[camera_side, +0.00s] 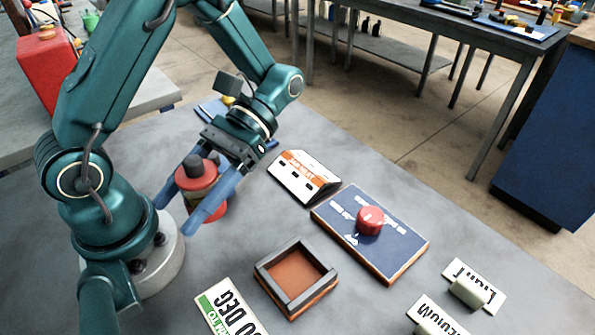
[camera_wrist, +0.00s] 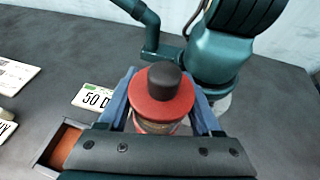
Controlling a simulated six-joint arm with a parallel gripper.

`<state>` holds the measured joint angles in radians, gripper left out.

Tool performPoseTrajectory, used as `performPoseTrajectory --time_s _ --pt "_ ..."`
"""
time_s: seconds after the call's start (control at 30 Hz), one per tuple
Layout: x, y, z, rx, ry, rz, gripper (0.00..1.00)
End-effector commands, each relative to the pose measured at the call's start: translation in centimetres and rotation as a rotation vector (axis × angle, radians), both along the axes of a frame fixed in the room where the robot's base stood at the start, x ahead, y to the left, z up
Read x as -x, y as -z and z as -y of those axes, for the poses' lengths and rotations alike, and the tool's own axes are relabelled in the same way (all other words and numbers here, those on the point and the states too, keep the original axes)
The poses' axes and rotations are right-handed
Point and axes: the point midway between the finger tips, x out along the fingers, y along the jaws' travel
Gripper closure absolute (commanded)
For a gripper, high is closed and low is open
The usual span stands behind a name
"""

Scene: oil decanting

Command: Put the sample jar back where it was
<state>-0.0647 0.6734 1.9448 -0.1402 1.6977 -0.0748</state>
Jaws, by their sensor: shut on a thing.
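The sample jar (camera_side: 196,177) is red with a dark knob on top and a pale band. It sits between the blue fingers of my gripper (camera_side: 200,200), near my base in the side view. In the wrist view the jar (camera_wrist: 162,95) is upright between the two fingers of my gripper (camera_wrist: 165,112), which are shut on it. Its lower part is partly hidden by the fingers, and I cannot tell whether its bottom touches the table.
A square dark-framed tray (camera_side: 292,275) with a brown inside stands front centre. A blue panel with a red knob (camera_side: 370,220) lies to its right. A white-and-orange box (camera_side: 303,177) is behind. A "DEG" sign (camera_side: 230,310) lies in front. Pale tent cards (camera_side: 474,285) stand at right.

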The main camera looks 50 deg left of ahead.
Motion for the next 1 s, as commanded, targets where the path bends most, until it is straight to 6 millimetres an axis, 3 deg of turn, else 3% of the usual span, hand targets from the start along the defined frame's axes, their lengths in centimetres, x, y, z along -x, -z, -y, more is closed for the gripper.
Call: performPoseTrajectory --time_s 0.17,0.3,0.37,0.7,1.0 --pt "0.7 0.8 -4.1 -0.002 0.544 0.001 1.00" --pt "-1.2 0.9 -6.8 -0.002 0.955 0.002 1.00" --pt "-2.1 1.0 -7.2 -0.002 1.103 0.001 1.00" --pt "-6.8 1.2 -6.5 -0.002 1.700 0.003 1.00" --pt "-8.9 1.3 -4.8 -0.001 1.970 0.002 1.00"
